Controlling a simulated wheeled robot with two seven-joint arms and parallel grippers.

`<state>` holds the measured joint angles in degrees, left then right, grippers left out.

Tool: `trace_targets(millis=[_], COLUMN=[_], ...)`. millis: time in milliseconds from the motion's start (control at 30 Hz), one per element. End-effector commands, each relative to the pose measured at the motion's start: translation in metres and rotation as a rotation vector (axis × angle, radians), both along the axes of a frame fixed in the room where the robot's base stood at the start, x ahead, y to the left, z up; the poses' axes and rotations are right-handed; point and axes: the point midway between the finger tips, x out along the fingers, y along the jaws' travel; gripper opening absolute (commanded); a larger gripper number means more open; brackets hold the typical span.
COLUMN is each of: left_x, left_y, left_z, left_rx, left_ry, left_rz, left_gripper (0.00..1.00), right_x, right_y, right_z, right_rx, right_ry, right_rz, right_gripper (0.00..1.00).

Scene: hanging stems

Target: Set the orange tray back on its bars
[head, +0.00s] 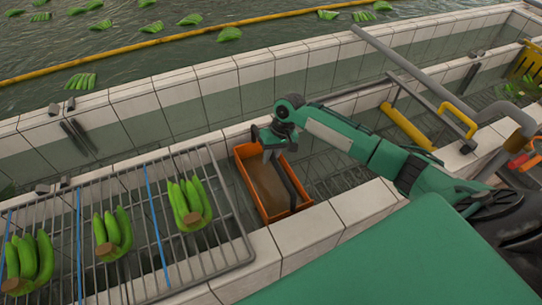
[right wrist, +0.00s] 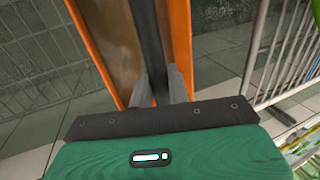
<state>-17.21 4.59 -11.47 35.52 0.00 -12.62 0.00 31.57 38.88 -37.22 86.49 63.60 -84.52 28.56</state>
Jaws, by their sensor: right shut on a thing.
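The orange tray (head: 288,212) is a long open box with a brown inside, over the trough between the tiled walls, right of the wire rack. A dark bar (head: 291,186) runs lengthwise above it. My right gripper (head: 268,150) is at the tray's far end, shut on this bar. In the right wrist view the fingers (right wrist: 158,88) pinch the dark bar (right wrist: 148,35) between the tray's orange sides (right wrist: 180,40). I cannot tell whether the tray rests on anything; its underside is hidden. My left gripper is not in view.
The wire rack (head: 131,230) at left holds several green banana bunches (head: 188,203) and has blue dividers. Tiled walls (head: 225,80) edge the trough. Grey pipes and yellow handles (head: 458,120) stand at right. Water with floating bunches lies beyond.

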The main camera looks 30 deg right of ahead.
Motion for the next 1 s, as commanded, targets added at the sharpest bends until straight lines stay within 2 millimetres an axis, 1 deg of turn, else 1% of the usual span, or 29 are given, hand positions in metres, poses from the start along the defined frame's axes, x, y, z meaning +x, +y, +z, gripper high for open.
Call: trace_targets(millis=[33,167,233,400,533,1000], left_x=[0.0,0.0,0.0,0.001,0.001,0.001], left_y=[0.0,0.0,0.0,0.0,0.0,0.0], left_z=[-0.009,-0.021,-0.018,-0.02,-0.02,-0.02], left_rx=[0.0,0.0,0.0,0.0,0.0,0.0], left_ry=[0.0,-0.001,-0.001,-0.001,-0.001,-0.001], left_rz=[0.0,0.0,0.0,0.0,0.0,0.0], left_gripper=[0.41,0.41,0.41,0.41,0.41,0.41], right_x=[0.0,0.0,0.0,0.001,0.001,0.001], right_y=[0.0,0.0,0.0,0.0,0.0,0.0], right_z=[-0.008,-0.018,-0.02,-0.03,-0.034,-0.036], right_rx=[0.0,0.0,0.001,0.001,0.0,0.001], right_ry=[-0.001,-0.001,-0.001,-0.001,-0.001,-0.001], right_rz=[0.0,0.0,0.0,0.0,0.0,0.001], right_gripper=[0.0,0.0,0.0,0.0,0.0,0.0])
